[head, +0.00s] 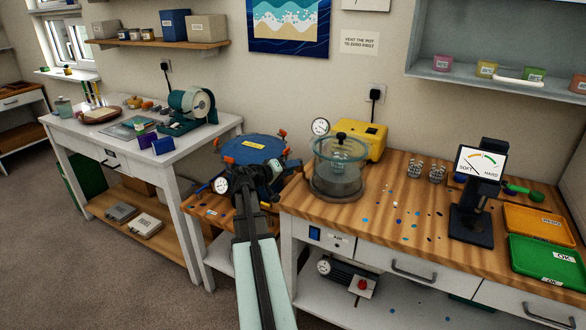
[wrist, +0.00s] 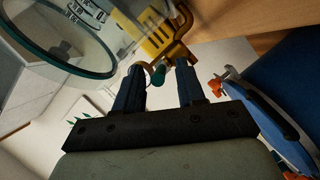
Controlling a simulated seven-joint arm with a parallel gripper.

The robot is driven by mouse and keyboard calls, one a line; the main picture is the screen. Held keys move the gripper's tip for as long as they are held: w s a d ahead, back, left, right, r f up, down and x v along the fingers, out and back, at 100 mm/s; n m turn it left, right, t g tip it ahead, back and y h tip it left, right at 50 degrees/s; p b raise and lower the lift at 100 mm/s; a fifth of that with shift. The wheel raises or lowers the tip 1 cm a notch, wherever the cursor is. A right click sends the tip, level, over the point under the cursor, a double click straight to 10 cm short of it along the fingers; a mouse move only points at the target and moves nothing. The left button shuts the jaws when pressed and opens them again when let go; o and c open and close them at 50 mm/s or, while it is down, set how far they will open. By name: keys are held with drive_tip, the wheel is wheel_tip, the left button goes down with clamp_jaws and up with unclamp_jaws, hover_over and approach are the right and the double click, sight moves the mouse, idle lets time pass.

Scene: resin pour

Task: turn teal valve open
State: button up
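My gripper (wrist: 160,66) is open, its two dark fingers apart with a gap between them. A small teal handle, which looks like the teal valve (wrist: 159,74), shows in that gap in the wrist view. I cannot tell whether it lies between the fingertips or just beyond them, and no contact shows. In the head view my gripper (head: 272,178) is beside the blue-lidded pot, and I cannot pick out the valve behind it. The glass chamber (head: 338,170) with a teal rim stands on the wooden bench; its rim (wrist: 107,62) fills the wrist view's upper left.
The blue pot lid (head: 252,150) with orange clamps is close to my gripper; its edge (wrist: 255,110) shows at right in the wrist view. A yellow pump (head: 368,140) stands behind the chamber. The hardness tester (head: 472,210) and trays (head: 540,226) are farther right.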

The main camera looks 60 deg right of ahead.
drive_tip(key=shift+x, duration=0.75)
clamp_jaws()
